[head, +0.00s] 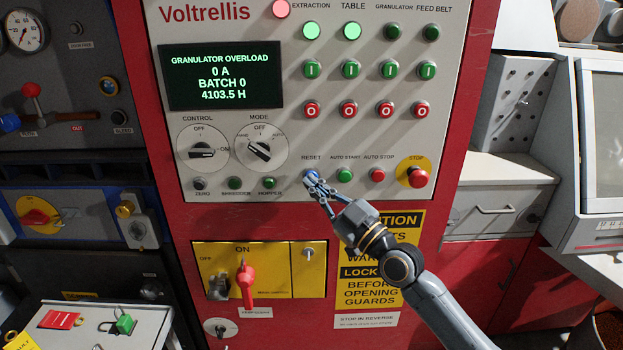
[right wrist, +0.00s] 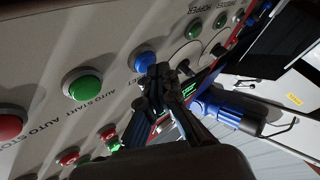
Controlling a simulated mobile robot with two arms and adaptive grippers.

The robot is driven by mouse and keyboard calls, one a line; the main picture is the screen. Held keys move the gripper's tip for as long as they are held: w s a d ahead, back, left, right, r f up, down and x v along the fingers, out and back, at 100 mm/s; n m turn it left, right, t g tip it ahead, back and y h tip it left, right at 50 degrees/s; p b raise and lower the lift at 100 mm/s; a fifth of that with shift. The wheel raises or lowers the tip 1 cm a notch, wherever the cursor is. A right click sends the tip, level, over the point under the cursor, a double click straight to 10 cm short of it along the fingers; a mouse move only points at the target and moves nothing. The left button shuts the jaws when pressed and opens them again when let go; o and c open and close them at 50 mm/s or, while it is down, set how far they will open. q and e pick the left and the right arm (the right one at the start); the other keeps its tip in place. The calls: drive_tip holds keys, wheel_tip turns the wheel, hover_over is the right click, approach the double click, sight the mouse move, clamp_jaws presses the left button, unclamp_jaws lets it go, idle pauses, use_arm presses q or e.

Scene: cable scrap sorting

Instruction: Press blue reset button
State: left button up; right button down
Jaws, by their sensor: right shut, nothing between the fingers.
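The blue reset button (head: 310,174) sits under the RESET label on the grey control panel (head: 290,135). In the right wrist view the blue button (right wrist: 145,61) shows just beyond my fingertips, which cover its lower edge. My right gripper (head: 311,184) is shut and empty, its fingertips at the button's lower edge in the head view. My right gripper also shows in the right wrist view (right wrist: 158,76). I cannot tell whether the tips touch the button. My left gripper is in neither view.
A green AUTO START button (head: 344,175), a red AUTO STOP button (head: 377,175) and a red stop mushroom (head: 417,177) lie to the right. A green HOPPER button (head: 269,183) is to the left. The display (head: 221,75) reads GRANULATOR OVERLOAD. A red switch handle (head: 245,278) protrudes below.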

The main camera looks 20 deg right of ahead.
drive_tip(key=shift+w+d+b, duration=0.15)
drive_tip(key=shift+w+b, duration=0.2)
idle(0.3)
idle(0.4)
drive_tip(key=shift+s+a+p, duration=0.25)
drive_tip(key=shift+s+p, duration=0.35)
drive_tip(key=shift+s, duration=0.25)
drive_tip(key=s+p, duration=0.1)
drive_tip(key=s, duration=0.1)
drive_tip(key=s+a+p, duration=0.1)
drive_tip(key=s+p, duration=0.1)
drive_tip(key=shift+s+a, duration=0.2)
drive_tip(key=shift+s, duration=0.2)
